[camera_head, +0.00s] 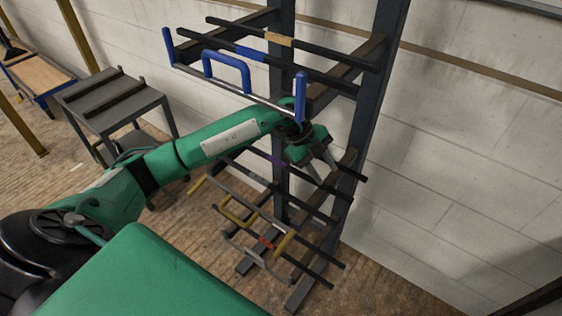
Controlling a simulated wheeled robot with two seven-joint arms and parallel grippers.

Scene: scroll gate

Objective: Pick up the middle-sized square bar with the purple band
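A dark rack (281,90) of bars stands against the wall. A dark bar with a purple band (279,163) lies across its middle level, partly hidden behind my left arm and gripper. Its right part runs behind the gripper, and its exact size and section are hard to tell. My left gripper (325,174) hangs in front of the rack, pointing down to the right. Its two grey fingers are apart, with no bar visibly held between them. Whether a finger touches a bar is unclear. My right gripper is out of view.
Bars with an orange band (278,39) and a blue band (250,53) lie above. A blue-handled frame (228,70) sits in front of them, close above my arm. Lower down are yellow-handled pieces (236,217) and a red-banded bar (267,242). A grey table (112,103) stands left.

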